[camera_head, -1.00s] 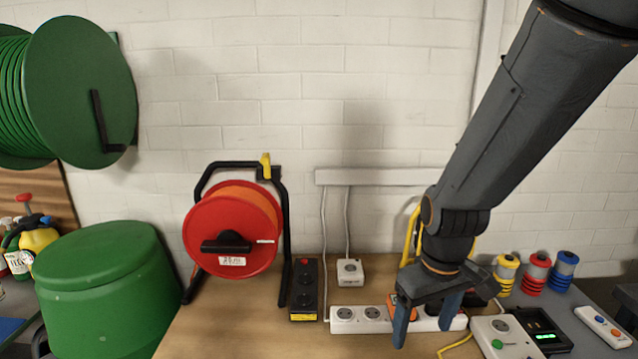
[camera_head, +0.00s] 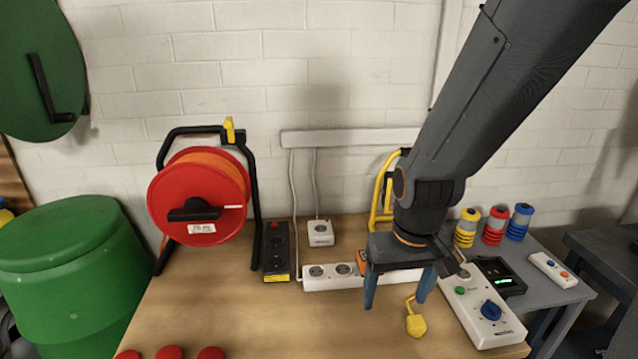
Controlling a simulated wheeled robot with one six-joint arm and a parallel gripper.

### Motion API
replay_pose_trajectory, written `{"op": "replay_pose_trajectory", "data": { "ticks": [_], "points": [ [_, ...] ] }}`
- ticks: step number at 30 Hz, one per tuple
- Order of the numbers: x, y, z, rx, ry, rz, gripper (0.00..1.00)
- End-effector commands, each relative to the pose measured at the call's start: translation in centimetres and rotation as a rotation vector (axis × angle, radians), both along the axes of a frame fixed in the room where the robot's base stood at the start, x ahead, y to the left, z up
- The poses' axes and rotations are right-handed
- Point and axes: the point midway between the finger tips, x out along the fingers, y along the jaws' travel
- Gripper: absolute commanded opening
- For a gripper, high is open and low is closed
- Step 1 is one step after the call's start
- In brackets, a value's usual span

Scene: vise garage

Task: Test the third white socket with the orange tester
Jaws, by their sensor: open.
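A white socket strip (camera_head: 316,284) lies along the table near the wall. Two round sockets show at its left part. The rest is largely hidden behind my gripper. A small orange thing, probably the tester (camera_head: 362,260), shows beside the second visible socket, mostly covered by my gripper. I cannot tell whether it sits in a socket. My gripper (camera_head: 396,302) points down with its two blue fingers apart, in front of the strip as seen here. No object shows clearly between the fingertips.
A black socket strip (camera_head: 276,252) and a white wall-cable box (camera_head: 320,233) stand left of the gripper. A white panel with a blue knob (camera_head: 490,310) is further right. The front table middle is clear.

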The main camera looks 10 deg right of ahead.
Motion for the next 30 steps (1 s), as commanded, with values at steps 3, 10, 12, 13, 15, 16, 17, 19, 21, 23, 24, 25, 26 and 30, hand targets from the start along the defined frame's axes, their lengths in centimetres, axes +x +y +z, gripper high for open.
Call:
{"op": "replay_pose_trajectory", "data": {
  "ticks": [3,10,12,13,15,16,17,19,21,23,24,25,26,30],
  "points": [
    [0.0,0.0,0.0,0.0,0.0,0.0,0.73],
    [0.0,0.0,0.0,0.0,0.0,0.0,0.73],
    [0.0,0.0,0.0,0.0,0.0,0.0,0.73],
    [0.0,0.0,0.0,0.0,0.0,0.0,0.73],
    [0.0,0.0,0.0,0.0,0.0,0.0,0.73],
    [0.0,0.0,0.0,0.0,0.0,0.0,0.73],
    [0.0,0.0,0.0,0.0,0.0,0.0,0.78],
    [0.2,0.0,0.2,0.002,0.001,-0.012,0.9],
    [0.8,0.0,0.7,0.007,0.004,-0.055,1.0],
    [1.7,0.0,1.6,0.015,0.008,-0.124,1.0],
    [2.5,0.0,2.2,0.023,0.014,-0.188,1.0],
    [3.2,0.0,2.8,0.029,0.018,-0.242,1.0],
    [3.9,0.0,3.5,0.034,0.024,-0.304,1.0],
    [7.7,0.0,6.6,0.062,0.049,-0.62,1.0]
  ]
}}
